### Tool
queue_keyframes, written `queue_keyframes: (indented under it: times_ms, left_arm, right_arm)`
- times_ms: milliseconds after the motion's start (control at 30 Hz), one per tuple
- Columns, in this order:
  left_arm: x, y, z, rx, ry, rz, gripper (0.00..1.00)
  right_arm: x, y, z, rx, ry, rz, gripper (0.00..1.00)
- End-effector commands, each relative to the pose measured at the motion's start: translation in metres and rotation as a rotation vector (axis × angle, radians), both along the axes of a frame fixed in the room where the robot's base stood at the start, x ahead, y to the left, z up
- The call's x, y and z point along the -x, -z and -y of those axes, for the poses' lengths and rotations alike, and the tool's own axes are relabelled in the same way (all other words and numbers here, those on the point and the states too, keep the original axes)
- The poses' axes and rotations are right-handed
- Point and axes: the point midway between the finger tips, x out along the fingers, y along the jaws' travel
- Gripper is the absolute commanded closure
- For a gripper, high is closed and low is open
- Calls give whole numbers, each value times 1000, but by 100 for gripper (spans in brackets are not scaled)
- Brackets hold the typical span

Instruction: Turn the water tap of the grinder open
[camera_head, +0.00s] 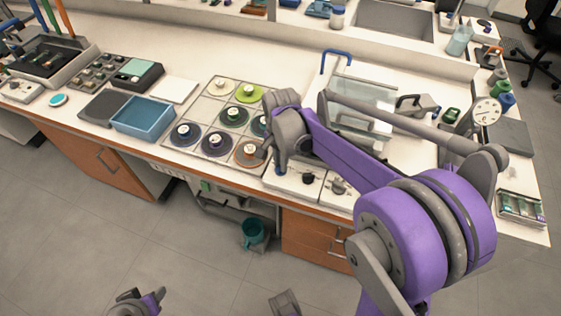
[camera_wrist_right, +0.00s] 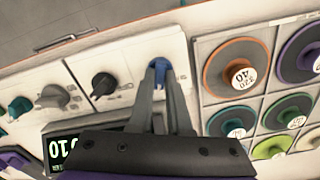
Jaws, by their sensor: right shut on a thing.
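The grinder's white front panel (camera_head: 290,187) stands at the bench's front edge, right of the grinding discs. In the right wrist view, the panel (camera_wrist_right: 125,57) carries a blue knob (camera_wrist_right: 160,66), which looks like the water tap, beside a black knob (camera_wrist_right: 103,84) and a grey knob (camera_wrist_right: 52,97). My right gripper (camera_wrist_right: 161,76) is shut on the blue knob, one finger on each side of it.
A tray of grinding discs (camera_head: 209,111) lies left of the gripper; an orange-rimmed disc (camera_wrist_right: 237,68) is close to it. A lit green display (camera_wrist_right: 64,148) sits beside the knobs. A blue curved pipe (camera_head: 337,54) stands behind. A teal bin (camera_head: 165,113) is farther left.

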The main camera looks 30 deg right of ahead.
Motion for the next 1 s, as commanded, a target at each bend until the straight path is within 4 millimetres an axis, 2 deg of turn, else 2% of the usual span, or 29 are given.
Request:
queue_keyframes:
  times_ms: [200, 500, 1000]
  left_arm:
    - [0, 0, 0, 0, 0, 0, 50]
    - [0, 0, 0, 0, 0, 0, 50]
    - [0, 0, 0, 0, 0, 0, 50]
  right_arm:
    - [0, 0, 0, 0, 185, 1, 100]
    - [0, 0, 0, 0, 370, 1, 100]
    - [-1, 0, 0, 1, 459, 1, 100]
